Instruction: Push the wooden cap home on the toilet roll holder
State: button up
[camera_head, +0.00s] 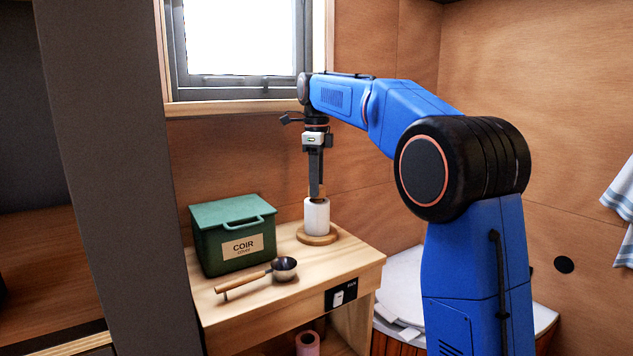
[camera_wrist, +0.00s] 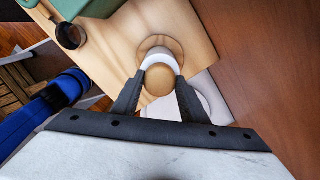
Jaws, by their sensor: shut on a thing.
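The wooden cap (camera_wrist: 159,80) is a round tan piece between my fingertips in the wrist view. My gripper (camera_wrist: 159,84) is shut on it, one finger at each side. In the head view my gripper (camera_head: 317,192) points straight down over the white toilet roll (camera_head: 317,217). The roll stands upright on the round wooden base of the holder (camera_head: 318,239). The cap is at the top of the roll; whether it is seated cannot be told. The holder's post is hidden by the roll and cap.
A green lidded box labelled COIR (camera_head: 232,234) and a metal scoop with a wooden handle (camera_head: 284,268) are on the wooden cabinet top (camera_head: 340,260), left of the roll. A window (camera_head: 240,40) and wood wall are behind. A pink roll (camera_head: 307,343) is below.

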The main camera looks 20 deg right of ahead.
jog(key=shift+f, duration=0.2)
jog(key=o, duration=1.1)
notch_tip(320, 180, up, 12)
jog(key=s+d+f+n+t, duration=0.15)
jog(key=s+f+n, duration=0.25)
jog(key=s, duration=0.4)
jog(key=s+d+f+n, duration=0.25)
jog(key=s+n, duration=0.25)
jog(key=s, duration=0.3)
jog(key=s+d+f+n+t, duration=0.1)
jog(key=s+f+n, duration=0.3)
jog(key=s, duration=0.3)
jog(key=s+d+f+n+t, duration=0.2)
jog(key=s+f+n, duration=0.8)
jog(key=s+f, duration=1)
notch_tip(320, 180, down, 4)
jog(key=shift+s+r, duration=0.1)
jog(key=shift+s, duration=0.1)
